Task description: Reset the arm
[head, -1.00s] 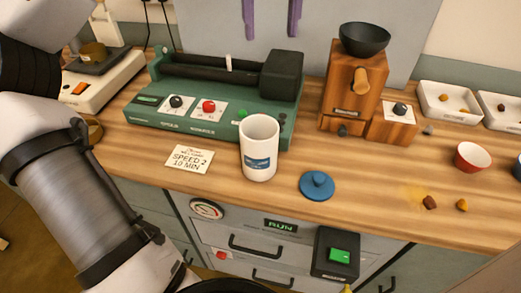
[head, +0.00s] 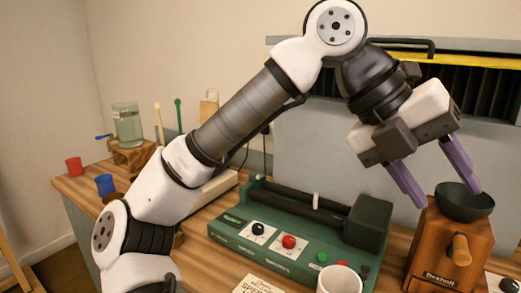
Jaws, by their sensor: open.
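My gripper (head: 448,196) is at the upper right of the head view. Its two purple fingers point down and are spread wide apart, with nothing between them. In the picture the fingertips lie just left of and over the dark bowl (head: 466,204) on top of the wooden mill (head: 440,252); I cannot tell the depth between them. My arm rises from the lower left and bends down at the upper right.
A green roller machine (head: 275,238) stands below my arm, with a white jar (head: 339,280) in front, cut off by the frame. A red cup (head: 74,166), a blue cup (head: 105,185) and a glass container (head: 128,124) stand at the left. A dark-slatted hood opening (head: 485,90) is behind.

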